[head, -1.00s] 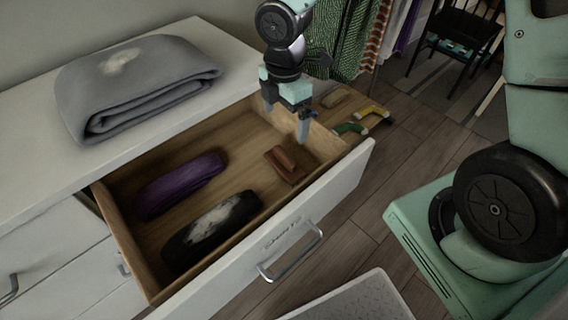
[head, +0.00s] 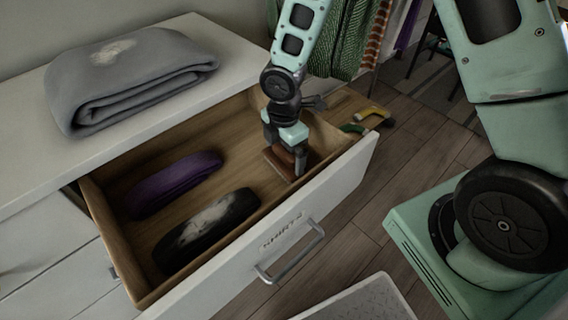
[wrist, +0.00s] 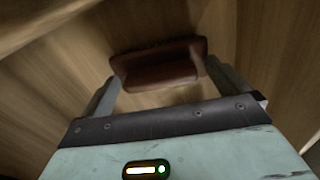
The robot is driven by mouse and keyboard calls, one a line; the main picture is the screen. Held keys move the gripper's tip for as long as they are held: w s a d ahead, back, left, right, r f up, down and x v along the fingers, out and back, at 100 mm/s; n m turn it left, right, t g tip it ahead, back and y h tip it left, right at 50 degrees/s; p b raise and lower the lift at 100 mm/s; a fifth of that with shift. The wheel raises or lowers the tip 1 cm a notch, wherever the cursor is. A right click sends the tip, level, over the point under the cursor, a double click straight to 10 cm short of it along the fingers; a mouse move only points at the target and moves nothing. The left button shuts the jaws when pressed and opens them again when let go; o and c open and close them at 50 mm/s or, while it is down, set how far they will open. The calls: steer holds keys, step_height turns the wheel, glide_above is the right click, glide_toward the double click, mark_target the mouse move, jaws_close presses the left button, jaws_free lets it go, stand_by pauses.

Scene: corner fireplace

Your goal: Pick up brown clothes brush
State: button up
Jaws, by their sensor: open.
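The brown clothes brush (head: 280,163) lies on the floor of the open drawer, near its right end. It also shows in the wrist view (wrist: 158,66), just ahead of and between my two fingers. My gripper (head: 289,165) is down inside the drawer, right at the brush, and partly hides it in the head view. In the wrist view my gripper (wrist: 160,88) is open, with one finger toward each end of the brush. Whether either finger touches the brush, I cannot tell.
The wooden drawer (head: 120,240) also holds a purple folded cloth (head: 177,184) and a black and white one (head: 208,226). A grey folded blanket (head: 130,75) lies on the white dresser top. A drawer handle (head: 290,254) sticks out in front.

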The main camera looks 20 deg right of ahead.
mark_target(284, 150)
steer(key=c, duration=1.1)
steer(key=shift+o, duration=0.2)
step_height(284, 150, up, 10)
steer(key=p, duration=0.3)
